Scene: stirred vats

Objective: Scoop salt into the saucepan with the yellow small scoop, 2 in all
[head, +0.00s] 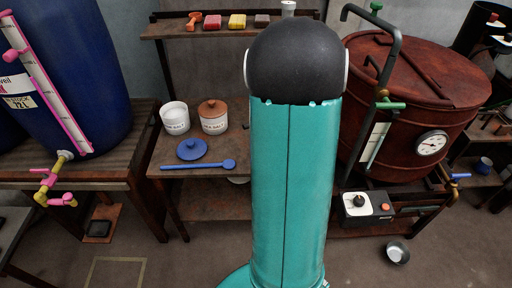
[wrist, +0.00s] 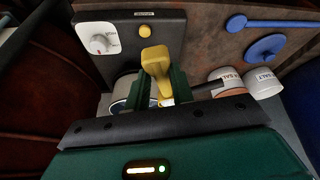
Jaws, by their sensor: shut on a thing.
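My gripper (wrist: 158,92) is shut on the yellow small scoop (wrist: 155,60), which shows between the jaws in the wrist view. Whether the scoop holds salt I cannot tell. Below the jaws is a pale round pot (wrist: 121,104), which looks like the saucepan. A dark bar, perhaps its handle, sticks out to the right. The gripper hides most of it and its contents. A white open tub labelled salt (head: 175,118) and a salt jar with a brown lid (head: 213,117) stand on the table. In the head view my arm hides the gripper, scoop and pot.
A blue lid (head: 192,149) and a long blue spoon (head: 198,165) lie before the salt jars. A black hotplate (wrist: 138,30) with a white knob panel is beside the pot. A red vat (head: 418,115) stands right, a blue barrel (head: 70,75) left. A metal bowl (head: 397,252) is on the floor.

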